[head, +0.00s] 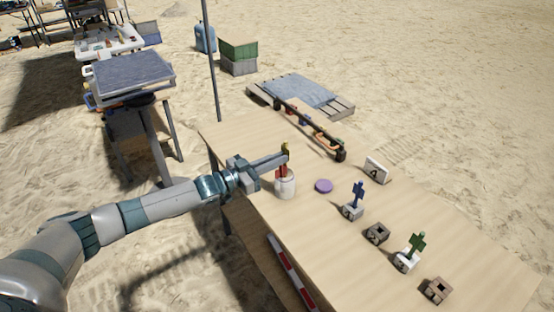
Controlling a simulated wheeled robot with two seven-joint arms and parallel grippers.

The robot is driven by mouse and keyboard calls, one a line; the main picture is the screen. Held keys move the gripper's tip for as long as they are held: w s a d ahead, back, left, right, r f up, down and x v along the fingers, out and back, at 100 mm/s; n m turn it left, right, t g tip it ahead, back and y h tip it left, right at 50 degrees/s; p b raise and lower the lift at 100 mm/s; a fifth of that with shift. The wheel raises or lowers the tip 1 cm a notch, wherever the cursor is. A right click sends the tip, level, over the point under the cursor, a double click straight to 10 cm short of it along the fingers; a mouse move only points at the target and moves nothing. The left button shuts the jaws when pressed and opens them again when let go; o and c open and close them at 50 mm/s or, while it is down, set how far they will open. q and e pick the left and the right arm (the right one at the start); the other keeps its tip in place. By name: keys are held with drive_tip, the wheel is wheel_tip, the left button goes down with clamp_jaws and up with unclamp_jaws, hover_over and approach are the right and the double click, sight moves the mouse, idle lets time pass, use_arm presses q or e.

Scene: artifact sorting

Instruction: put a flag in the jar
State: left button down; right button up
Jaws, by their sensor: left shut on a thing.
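My left gripper (285,157) reaches in from the left and is shut on a slim red and yellow flag (283,170). The flag is upright at the mouth of a small white jar (286,187). Its lower end overlaps the jar's rim, and I cannot tell how deep it sits inside. A blue flag (358,194) stands in a grey block to the right. A green flag (417,244) stands in another block nearer the front right. My right gripper is not in view.
A purple disc (323,186) lies right of the jar. Two empty-looking blocks (376,234) (437,290) stand along the wooden table (330,255). A small numbered sign (376,169) and a dark rack (310,128) are at the far edge. A pole rises behind the table.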

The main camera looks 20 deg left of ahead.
use_arm(q)
drive_tip(key=shift+s+f, duration=0.1)
drive_tip(key=shift+f, duration=0.4)
drive_tip(key=c, duration=1.8)
unclamp_jaws()
drive_tip(key=shift+f, duration=0.1)
